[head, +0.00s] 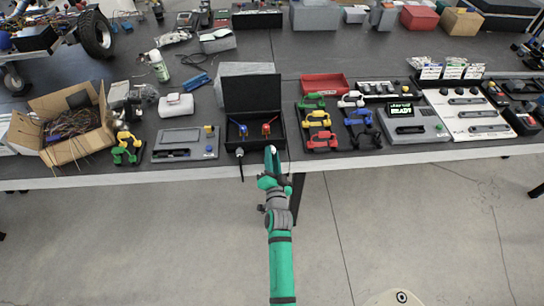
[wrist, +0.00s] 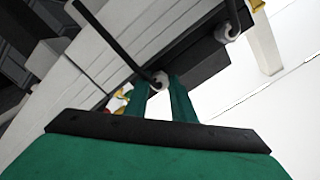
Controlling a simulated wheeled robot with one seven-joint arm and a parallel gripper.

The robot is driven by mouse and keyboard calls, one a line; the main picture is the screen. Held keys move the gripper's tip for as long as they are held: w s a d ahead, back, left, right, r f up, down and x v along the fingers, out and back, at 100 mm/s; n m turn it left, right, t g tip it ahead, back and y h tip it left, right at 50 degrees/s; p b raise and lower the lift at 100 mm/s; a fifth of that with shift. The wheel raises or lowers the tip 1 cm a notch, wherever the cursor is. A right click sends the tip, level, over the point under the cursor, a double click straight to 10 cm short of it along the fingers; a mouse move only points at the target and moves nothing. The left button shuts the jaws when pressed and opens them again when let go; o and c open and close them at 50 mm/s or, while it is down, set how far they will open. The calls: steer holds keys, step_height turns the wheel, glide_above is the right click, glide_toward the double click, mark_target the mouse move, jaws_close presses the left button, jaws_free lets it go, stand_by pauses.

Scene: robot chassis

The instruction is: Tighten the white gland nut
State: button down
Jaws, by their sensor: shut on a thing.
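My gripper (wrist: 161,84) is shut on a white gland nut (wrist: 160,79), which sits between the fingertips with a black cable running from it. In the head view, my gripper (head: 271,153) is at the front of an open black box (head: 254,95) at the table edge.
Blue and red handled parts (head: 267,128) stand inside the box. The floor in front of the table (head: 400,40) is clear.

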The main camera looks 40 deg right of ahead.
steer(key=c, duration=1.5)
jaws_free()
steer(key=shift+f, duration=0.1)
